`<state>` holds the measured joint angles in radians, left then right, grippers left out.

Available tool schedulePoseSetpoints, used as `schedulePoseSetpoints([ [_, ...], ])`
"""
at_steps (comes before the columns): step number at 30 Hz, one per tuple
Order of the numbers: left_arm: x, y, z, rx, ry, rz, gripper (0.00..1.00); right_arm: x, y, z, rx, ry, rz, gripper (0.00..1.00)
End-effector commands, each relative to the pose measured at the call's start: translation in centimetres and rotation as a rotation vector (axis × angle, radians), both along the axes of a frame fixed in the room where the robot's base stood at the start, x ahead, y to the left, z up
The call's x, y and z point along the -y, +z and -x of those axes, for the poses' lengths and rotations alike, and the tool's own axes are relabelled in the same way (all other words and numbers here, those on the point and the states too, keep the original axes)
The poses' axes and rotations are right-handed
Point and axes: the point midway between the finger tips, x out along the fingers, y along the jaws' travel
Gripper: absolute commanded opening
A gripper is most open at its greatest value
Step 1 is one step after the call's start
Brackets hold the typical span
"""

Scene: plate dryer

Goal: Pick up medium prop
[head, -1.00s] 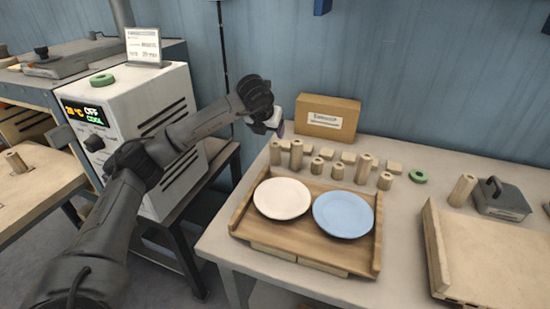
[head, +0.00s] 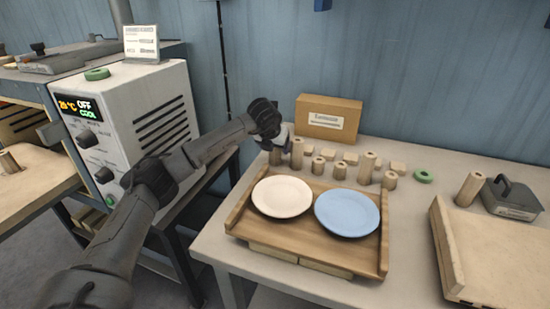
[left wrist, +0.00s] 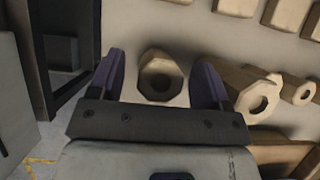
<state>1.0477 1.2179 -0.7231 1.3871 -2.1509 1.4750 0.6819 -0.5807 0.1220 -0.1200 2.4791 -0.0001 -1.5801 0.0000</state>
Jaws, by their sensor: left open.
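Several hollow wooden props of different heights stand in a row behind the wooden tray on the table. My left gripper (head: 278,143) is open and empty, low over the left end of this row. In the left wrist view, one octagonal wooden prop (left wrist: 160,78) with a hole in its top stands upright between the open purple fingers (left wrist: 158,70), with a gap on either side. It appears to be the prop (head: 275,158) at the row's left end in the head view, partly hidden by the gripper. A taller prop (head: 297,153) stands just right of it. My right gripper is out of view.
The tray (head: 310,255) holds a cream plate (head: 282,196) and a blue plate (head: 347,213). A cardboard box (head: 328,119) stands behind the row. Small wooden blocks (head: 350,158) lie behind the props, and a green ring (head: 424,176) lies at the right.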

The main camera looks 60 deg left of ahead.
Motion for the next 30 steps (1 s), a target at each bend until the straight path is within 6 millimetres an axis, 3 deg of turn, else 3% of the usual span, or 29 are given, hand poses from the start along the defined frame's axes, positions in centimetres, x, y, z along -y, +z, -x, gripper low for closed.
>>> schedulePoseSetpoints([
  [8, -0.05, -0.08, -0.06, 0.000, 0.000, 0.000, 0.70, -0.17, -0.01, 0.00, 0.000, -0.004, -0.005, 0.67],
  [25, -0.05, -0.09, -0.04, -0.001, 0.000, -0.001, 0.16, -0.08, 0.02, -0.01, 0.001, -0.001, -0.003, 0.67],
  [30, -0.07, -0.04, -0.04, 0.001, 0.000, -0.001, 0.13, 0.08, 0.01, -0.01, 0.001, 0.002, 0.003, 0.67],
])
